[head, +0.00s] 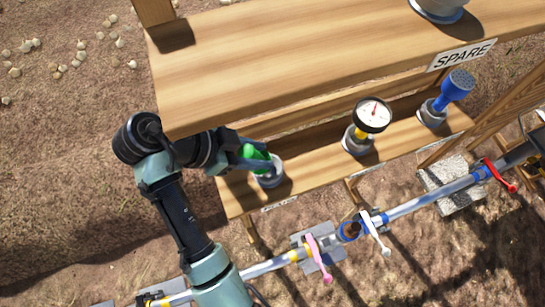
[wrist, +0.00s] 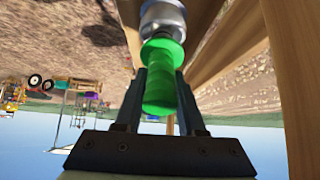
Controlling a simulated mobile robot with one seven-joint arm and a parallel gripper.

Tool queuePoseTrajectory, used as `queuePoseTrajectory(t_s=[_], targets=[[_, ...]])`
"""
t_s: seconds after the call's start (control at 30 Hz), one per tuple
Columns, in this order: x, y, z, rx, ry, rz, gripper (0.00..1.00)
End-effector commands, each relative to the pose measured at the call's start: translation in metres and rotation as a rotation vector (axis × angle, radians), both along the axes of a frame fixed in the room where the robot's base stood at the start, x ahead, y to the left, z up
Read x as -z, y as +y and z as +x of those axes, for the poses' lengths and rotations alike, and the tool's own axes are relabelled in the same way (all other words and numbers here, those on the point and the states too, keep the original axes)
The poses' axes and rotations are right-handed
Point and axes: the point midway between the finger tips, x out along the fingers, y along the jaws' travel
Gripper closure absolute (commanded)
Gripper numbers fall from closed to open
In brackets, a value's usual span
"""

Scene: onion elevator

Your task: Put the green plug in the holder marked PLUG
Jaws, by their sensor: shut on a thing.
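The green plug (head: 254,153) is between the fingers of my gripper (head: 262,157), which is shut on it. In the wrist view the plug (wrist: 161,90) shows as a ribbed green body with a wider green flange, gripped between both fingers. A grey round holder (head: 268,174) on the left end of the lower shelf is right at the plug's end. The holder (wrist: 162,18) also shows beyond the flange in the wrist view. The plug lines up with it, but I cannot tell how far it sits inside. A small white label (head: 279,204) below this holder is too slanted to read clearly.
A pressure gauge (head: 372,116) and a blue plug-like part (head: 456,86) stand in other holders on the lower shelf. Pipes with a pink valve handle (head: 319,259) run below.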

Motion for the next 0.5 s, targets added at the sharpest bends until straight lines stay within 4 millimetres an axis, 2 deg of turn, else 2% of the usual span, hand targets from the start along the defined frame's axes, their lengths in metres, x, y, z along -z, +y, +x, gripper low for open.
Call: queuePoseTrajectory(t_s=[0.17,0.27,0.5], targets=[[0.016,-0.008,0.001,0.001,0.006,-0.003,1.0],[0.007,-0.015,0.004,0.007,0.026,0.092,1.0],[0.006,-0.03,0.009,0.006,0.105,0.325,1.0]])
